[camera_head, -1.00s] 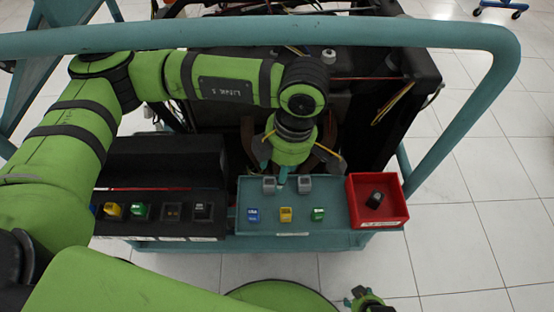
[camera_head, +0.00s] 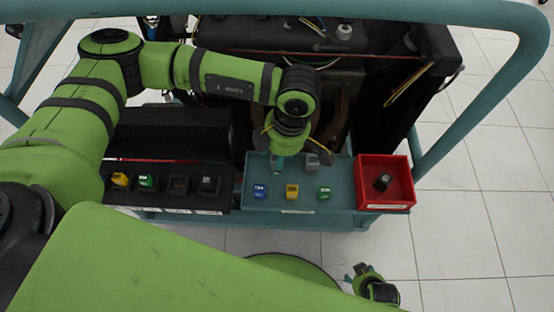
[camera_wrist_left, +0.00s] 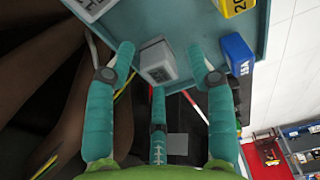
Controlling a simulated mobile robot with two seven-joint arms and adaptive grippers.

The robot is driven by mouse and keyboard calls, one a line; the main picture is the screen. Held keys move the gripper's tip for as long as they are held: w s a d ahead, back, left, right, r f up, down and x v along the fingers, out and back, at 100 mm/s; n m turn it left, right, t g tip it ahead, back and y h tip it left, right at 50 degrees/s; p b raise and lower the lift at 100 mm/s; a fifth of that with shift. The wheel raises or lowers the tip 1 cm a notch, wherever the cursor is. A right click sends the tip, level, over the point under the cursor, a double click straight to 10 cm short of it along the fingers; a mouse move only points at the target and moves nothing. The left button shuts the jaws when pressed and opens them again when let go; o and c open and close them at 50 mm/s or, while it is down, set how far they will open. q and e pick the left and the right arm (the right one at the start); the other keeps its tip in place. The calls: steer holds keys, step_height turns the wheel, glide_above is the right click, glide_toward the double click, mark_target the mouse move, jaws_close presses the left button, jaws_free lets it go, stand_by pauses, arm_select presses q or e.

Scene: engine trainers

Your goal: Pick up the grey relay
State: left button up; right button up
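Two grey relays stand on the teal tray (camera_head: 340,200). The right one (camera_head: 312,160) shows clearly in the head view, and in the left wrist view it is at the upper left (camera_wrist_left: 92,8). The left one is mostly hidden behind my left gripper (camera_head: 278,166) in the head view. In the left wrist view this grey relay (camera_wrist_left: 157,62) sits between the spread teal fingers of my left gripper (camera_wrist_left: 160,68), with gaps at its sides. My right gripper (camera_head: 358,272) is low in the head view, away from the tray; its fingers are too small to judge.
Blue (camera_head: 260,191), yellow (camera_head: 292,191) and green (camera_head: 324,193) relays stand along the tray's near side. A red bin (camera_head: 402,206) at right holds a black relay (camera_head: 382,181). A black panel (camera_head: 125,196) with several relays lies left. The engine stands behind.

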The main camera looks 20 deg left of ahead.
arm_select(q)
steer(key=c, duration=0.8)
